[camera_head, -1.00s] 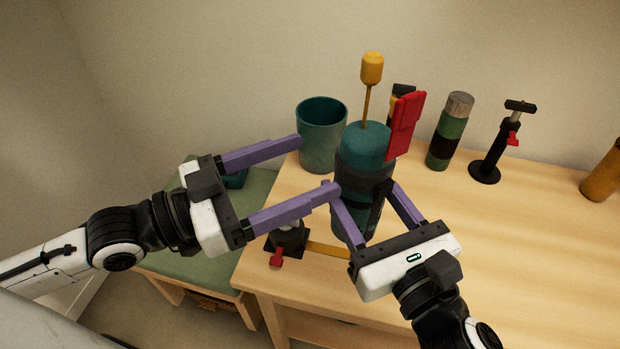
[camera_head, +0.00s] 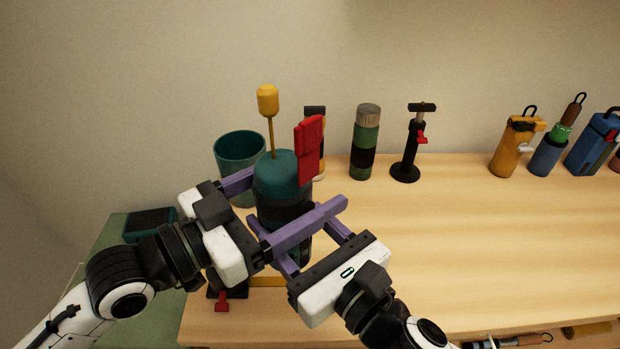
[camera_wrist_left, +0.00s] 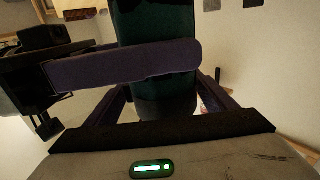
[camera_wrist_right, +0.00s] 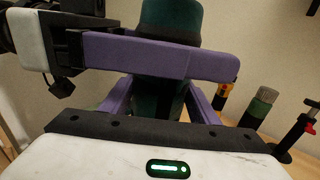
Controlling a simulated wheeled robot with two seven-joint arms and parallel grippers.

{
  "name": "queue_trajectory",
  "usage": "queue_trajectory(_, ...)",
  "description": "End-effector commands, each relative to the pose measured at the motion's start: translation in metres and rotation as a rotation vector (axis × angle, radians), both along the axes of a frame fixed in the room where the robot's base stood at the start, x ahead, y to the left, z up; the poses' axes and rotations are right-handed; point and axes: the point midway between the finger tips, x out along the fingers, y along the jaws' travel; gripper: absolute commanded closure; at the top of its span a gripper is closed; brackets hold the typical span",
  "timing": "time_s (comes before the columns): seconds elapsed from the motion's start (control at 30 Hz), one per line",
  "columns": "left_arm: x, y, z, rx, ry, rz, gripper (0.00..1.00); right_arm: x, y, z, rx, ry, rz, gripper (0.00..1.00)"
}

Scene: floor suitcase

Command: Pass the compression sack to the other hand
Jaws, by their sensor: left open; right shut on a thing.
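The compression sack (camera_head: 283,172), a teal cylinder with a dark middle band, stands upright in front of me in the head view. My right gripper (camera_head: 290,216) is shut on its lower part from the near side. My left gripper (camera_head: 300,190) is open, with one finger behind the sack and the other crossing its near side above my right fingers. The sack also shows in the left wrist view (camera_wrist_left: 155,22) and the right wrist view (camera_wrist_right: 170,14). The left gripper's far fingertip is hidden behind the sack.
A teal cup (camera_head: 238,150), a yellow-handled tool (camera_head: 268,100) and a red object (camera_head: 309,150) are close behind the sack. A green-black cylinder (camera_head: 365,142) and a black stand (camera_head: 406,150) are further right. The wooden table (camera_head: 450,250) is clear at centre right.

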Motion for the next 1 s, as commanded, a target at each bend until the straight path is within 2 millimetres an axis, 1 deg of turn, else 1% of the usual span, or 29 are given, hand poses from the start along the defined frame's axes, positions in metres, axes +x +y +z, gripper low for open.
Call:
queue_trajectory(0.03,0.005,-0.005,0.001,-0.002,-0.001,0.001,0.23,0.000,0.000,0.002,0.002,-0.002,0.001,0.76)
queue_trajectory(0.2,0.011,-0.014,0.000,0.000,0.000,0.000,0.23,0.000,0.000,0.002,0.002,-0.002,0.001,0.76)
queue_trajectory(0.5,0.012,-0.015,0.000,0.002,0.001,0.000,0.23,0.000,0.000,0.002,0.002,-0.002,0.001,0.76)
queue_trajectory(0.57,0.012,-0.015,0.000,0.002,0.001,0.000,0.31,0.000,0.000,0.002,0.002,-0.002,0.001,0.76)
queue_trajectory(0.6,0.012,-0.015,0.000,0.001,0.001,0.000,0.38,0.000,0.000,0.002,0.002,-0.002,0.001,0.76)
queue_trajectory(0.8,0.011,-0.016,0.000,-0.001,0.002,-0.005,0.71,0.000,0.000,0.001,0.002,-0.002,0.000,0.76)
queue_trajectory(0.83,0.010,-0.017,0.001,-0.004,0.000,-0.006,0.71,0.000,0.000,0.001,0.001,-0.003,0.000,0.43)
queue_trajectory(0.93,0.010,-0.017,0.001,-0.003,0.000,-0.006,0.71,0.001,0.000,0.001,0.001,-0.002,-0.001,0.26)
queue_trajectory(0.97,0.011,-0.016,0.001,-0.003,0.000,-0.005,0.71,0.000,0.000,0.001,0.001,-0.002,0.000,0.23)
queue_trajectory(1.0,0.011,-0.016,0.001,-0.002,-0.001,-0.004,0.71,0.000,0.000,0.001,0.001,-0.002,0.000,0.23)
